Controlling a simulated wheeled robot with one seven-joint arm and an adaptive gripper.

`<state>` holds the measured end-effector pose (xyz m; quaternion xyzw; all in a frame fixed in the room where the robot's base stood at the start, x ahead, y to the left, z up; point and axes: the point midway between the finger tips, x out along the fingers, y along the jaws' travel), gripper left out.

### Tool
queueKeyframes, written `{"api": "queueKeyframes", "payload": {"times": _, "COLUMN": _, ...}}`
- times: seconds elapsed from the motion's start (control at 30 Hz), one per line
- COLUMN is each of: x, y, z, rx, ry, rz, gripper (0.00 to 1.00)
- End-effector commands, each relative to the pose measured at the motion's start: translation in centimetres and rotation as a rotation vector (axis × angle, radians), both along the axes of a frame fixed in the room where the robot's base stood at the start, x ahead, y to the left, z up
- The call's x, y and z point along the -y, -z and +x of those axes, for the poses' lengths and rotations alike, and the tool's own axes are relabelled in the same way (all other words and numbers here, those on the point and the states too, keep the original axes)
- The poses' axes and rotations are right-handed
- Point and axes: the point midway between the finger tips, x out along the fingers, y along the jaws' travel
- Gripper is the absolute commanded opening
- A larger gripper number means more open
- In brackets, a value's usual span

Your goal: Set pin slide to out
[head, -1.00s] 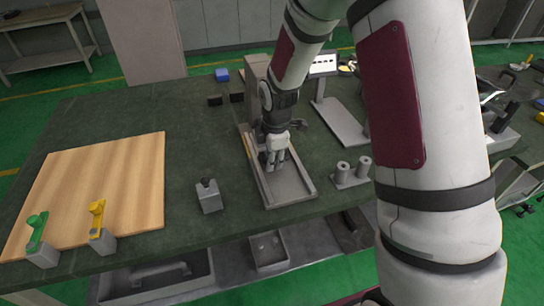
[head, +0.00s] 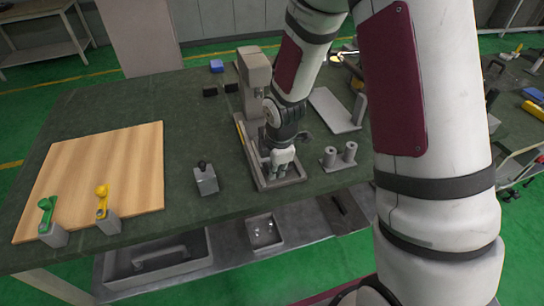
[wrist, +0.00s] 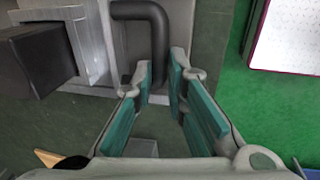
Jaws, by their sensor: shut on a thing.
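The grey fixture (head: 254,68) on the green table has an upright column at the back and a long low tray toward the near edge. My gripper (head: 283,166) is low over the near end of this tray. In the wrist view a black bent rod (wrist: 158,32) runs down between the fingertips of my gripper (wrist: 161,74), and the gripper is shut on it. The rod is hidden by my gripper in the head view. Which part of the fixture is the pin slide cannot be clearly told.
Twin grey cylinders (head: 339,155) stand close to the right of the tray. A small grey block with a black knob (head: 205,179) stands to the left. A wooden board (head: 95,165) with green and yellow handled pieces lies farther left. Table between is clear.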

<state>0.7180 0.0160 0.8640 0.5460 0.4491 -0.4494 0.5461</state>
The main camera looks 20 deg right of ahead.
Motion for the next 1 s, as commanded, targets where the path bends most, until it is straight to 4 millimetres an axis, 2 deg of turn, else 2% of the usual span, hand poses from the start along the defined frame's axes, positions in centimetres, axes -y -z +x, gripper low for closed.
{"api": "queueKeyframes", "payload": {"times": 0.13, "x": 0.04, "y": -0.08, "z": -0.79, "rx": 0.002, "ry": 0.0, "rz": 0.0, "gripper": 0.0}}
{"api": "queueKeyframes", "payload": {"times": 0.47, "x": 0.04, "y": -0.04, "z": -0.81, "rx": 0.003, "ry": 0.001, "rz": 0.0, "gripper": 0.0}}
{"api": "queueKeyframes", "payload": {"times": 0.5, "x": 0.04, "y": -0.04, "z": -0.81, "rx": 0.003, "ry": 0.001, "rz": 0.0, "gripper": 0.22}}
{"api": "queueKeyframes", "payload": {"times": 0.57, "x": 0.03, "y": -0.05, "z": -0.8, "rx": 0.003, "ry": 0.001, "rz": 0.0, "gripper": 0.33}}
{"api": "queueKeyframes", "payload": {"times": 0.87, "x": 0.02, "y": -0.1, "z": -0.81, "rx": 0.003, "ry": 0.0, "rz": 0.0, "gripper": 0.33}}
{"api": "queueKeyframes", "payload": {"times": 1.0, "x": 0.03, "y": -0.96, "z": -0.91, "rx": 0.006, "ry": 0.001, "rz": 0.001, "gripper": 0.33}}
